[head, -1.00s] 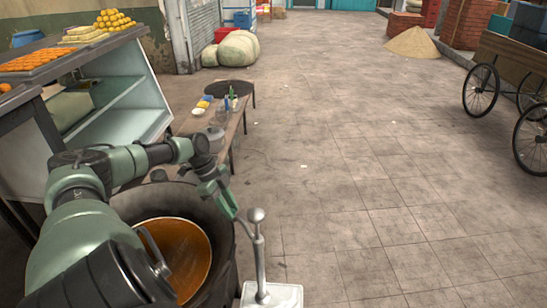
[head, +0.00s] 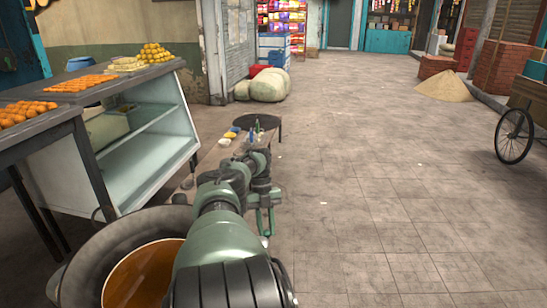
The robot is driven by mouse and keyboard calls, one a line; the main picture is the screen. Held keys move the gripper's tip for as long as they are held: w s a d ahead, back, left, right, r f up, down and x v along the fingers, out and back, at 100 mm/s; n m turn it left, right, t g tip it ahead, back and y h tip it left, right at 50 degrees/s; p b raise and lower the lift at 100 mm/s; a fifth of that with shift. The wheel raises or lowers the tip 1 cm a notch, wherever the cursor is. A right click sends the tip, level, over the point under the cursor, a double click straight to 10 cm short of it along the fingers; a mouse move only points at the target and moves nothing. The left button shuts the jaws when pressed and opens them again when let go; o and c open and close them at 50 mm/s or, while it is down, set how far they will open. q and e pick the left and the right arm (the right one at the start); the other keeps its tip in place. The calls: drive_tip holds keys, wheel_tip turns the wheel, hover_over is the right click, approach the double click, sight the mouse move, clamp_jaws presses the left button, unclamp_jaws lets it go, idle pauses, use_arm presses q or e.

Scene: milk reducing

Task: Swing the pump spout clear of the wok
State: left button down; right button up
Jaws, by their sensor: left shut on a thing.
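The wok (head: 97,238) is at the lower left, with orange liquid (head: 146,275) in it. My left arm covers its right side. My left gripper (head: 265,222) is right of and beyond the wok, pointing down in front of the low bench. It is shut on what seems to be the pump spout; only a small pale bit shows at the fingertips. The rest of the pump is hidden behind my arm or out of frame. My right gripper is not in view.
A glass-fronted counter (head: 145,150) with orange sweets stands at the left. A low bench (head: 205,160) with small bottles is behind my gripper. Paved floor (head: 380,200) to the right is clear, up to a cart wheel (head: 514,136) at the right edge.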

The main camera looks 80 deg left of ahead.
use_arm(q)
drive_tip(key=shift+w+d+f+m, duration=0.1)
drive_tip(key=shift+w+d+m, duration=0.15)
drive_tip(key=shift+w+m, duration=0.3)
drive_tip(key=c, duration=1.2)
unclamp_jaws()
drive_tip(key=shift+w, duration=0.1)
drive_tip(key=shift+c, duration=0.2)
wheel_tip(320, 180, up, 20)
drive_tip(key=p, duration=0.9)
drive_tip(key=shift+f, duration=0.1)
